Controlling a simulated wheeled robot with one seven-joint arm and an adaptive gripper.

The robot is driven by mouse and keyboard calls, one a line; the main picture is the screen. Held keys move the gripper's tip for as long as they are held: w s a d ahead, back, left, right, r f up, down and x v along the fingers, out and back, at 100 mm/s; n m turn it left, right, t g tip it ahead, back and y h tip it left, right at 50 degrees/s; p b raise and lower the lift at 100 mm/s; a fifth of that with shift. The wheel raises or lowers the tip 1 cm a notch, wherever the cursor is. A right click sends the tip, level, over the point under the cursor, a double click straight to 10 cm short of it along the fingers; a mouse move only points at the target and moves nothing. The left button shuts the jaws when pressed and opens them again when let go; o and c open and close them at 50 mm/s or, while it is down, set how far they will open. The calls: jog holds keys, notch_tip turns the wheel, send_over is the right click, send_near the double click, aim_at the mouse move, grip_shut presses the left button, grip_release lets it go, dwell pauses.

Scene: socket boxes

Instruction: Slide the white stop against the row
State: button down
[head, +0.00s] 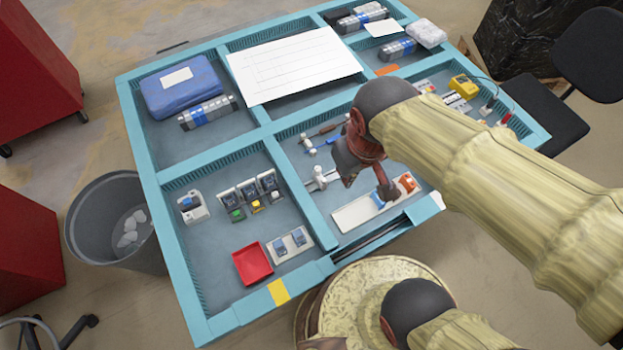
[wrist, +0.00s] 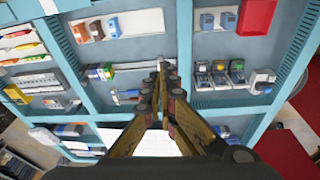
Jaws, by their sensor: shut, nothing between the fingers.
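My gripper (head: 347,180) is shut and empty, low over the middle front compartment. In the wrist view its fingertips (wrist: 167,72) meet at the right end of a pale rail (wrist: 137,67). The row of coloured blocks (wrist: 100,72), yellowish, dark red and blue, stands on the rail's left part. A small whitish block that looks like the white stop (wrist: 171,63) is at the rail's right end, partly hidden by the fingertips. In the head view it seems to be the whitish piece (head: 322,178) left of my gripper, where the row is hidden. I cannot tell if the fingers touch it.
A white plate (head: 350,217) with blue and orange modules lies in front. Tools with blue and brown handles (head: 325,141) lie behind the rail. A teal divider (head: 300,200) separates the left compartment, with several switches and a red tray (head: 253,264). Bare floor surrounds the rail.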

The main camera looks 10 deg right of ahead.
jog(key=w+a+f+n+h, duration=0.2)
jog(key=w+a+f+n, duration=0.3)
jog(key=f+n, duration=0.3)
jog(key=w+a+f+n+h, duration=0.2)
jog(key=w+a+f+n, duration=0.4)
jog(key=n, duration=0.5)
jog(key=shift+g, duration=0.3)
jog(key=x, duration=0.3)
jog(key=s+b+x, duration=0.1)
jog(key=x, duration=0.6)
jog(key=shift+s+d+f+b, duration=0.2)
jog(key=shift+d+b, duration=0.1)
jog(key=shift+d, duration=0.2)
jog(key=w+d+p, duration=0.1)
jog(key=w+d, duration=0.1)
jog(key=d, duration=0.3)
jog(key=w+d+p, duration=0.1)
jog(key=w+d, duration=0.1)
jog(key=d, duration=0.3)
jog(key=w+d+p, duration=0.2)
jog(key=d, duration=0.3)
jog(key=shift+w+d, duration=0.25)
jog(key=shift+d, duration=0.15)
